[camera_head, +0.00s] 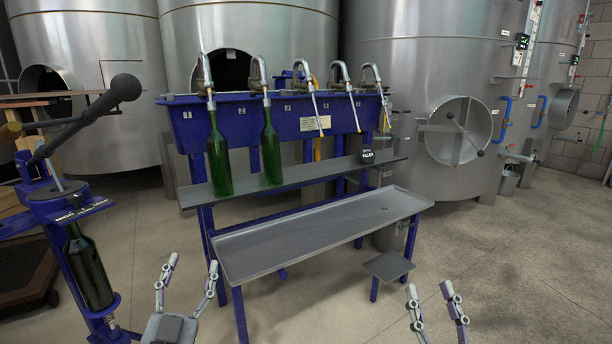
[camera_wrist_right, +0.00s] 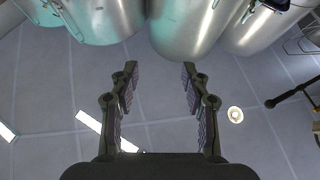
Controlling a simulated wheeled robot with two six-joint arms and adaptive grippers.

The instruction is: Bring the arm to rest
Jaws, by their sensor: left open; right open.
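My left gripper (camera_head: 190,274) is at the bottom of the head view, left of centre. Its fingers point up and stand apart with nothing between them. My right gripper (camera_head: 430,296) is at the bottom edge, right of centre. It is open and empty, and its palm is cut off by the frame. In the right wrist view the two dark fingers of the right gripper (camera_wrist_right: 158,88) are spread apart with only ceiling and tank tops behind them. Neither gripper appears to touch anything.
A blue filling bench (camera_head: 268,122) with several spouts holds two green bottles (camera_head: 219,160) (camera_head: 271,152) on its shelf. A grey tray (camera_head: 320,232) extends below. A corking stand (camera_head: 62,205) with a dark bottle (camera_head: 88,268) is at left. Steel tanks (camera_head: 425,70) stand behind; floor (camera_head: 520,270) at right is clear.

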